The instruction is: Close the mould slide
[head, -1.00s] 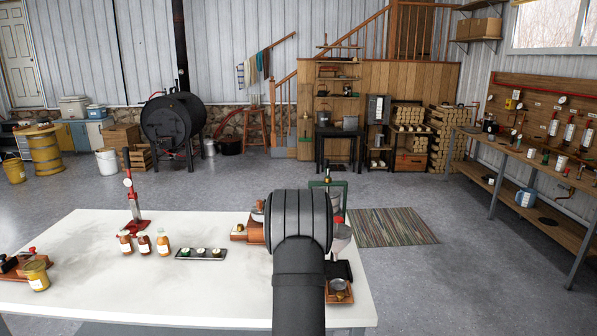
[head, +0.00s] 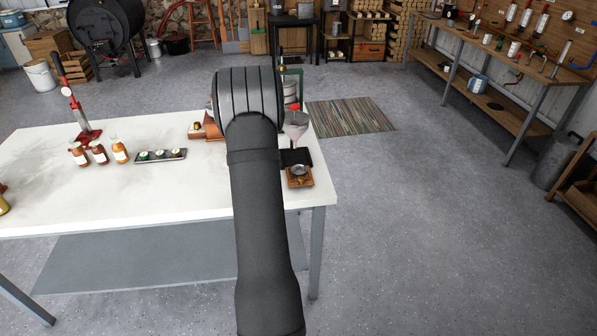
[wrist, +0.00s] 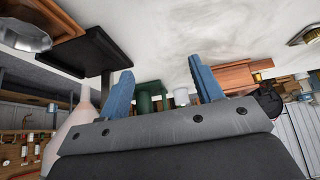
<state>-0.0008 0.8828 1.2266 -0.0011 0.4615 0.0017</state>
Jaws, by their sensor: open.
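No mould slide can be clearly made out. A wooden block (head: 212,128) with a brass-coloured part sits on the white table (head: 140,205), partly behind my arm in the head view. A wooden block also shows at right in the wrist view (wrist: 238,74). My gripper (wrist: 164,86) shows two blue fingers, spread apart with nothing held between them. Beyond the fingers are a green part (wrist: 151,97) and a small white item (wrist: 182,97). In the head view my arm hides the gripper and part of the equipment at the table's right end.
A funnel (head: 297,122), a black plate (head: 297,157) and a wooden base (head: 300,182) with a metal dish stand right of my arm. Bottles (head: 99,153), a small tray (head: 160,155) and a red press (head: 84,128) stand left. The table's front is clear.

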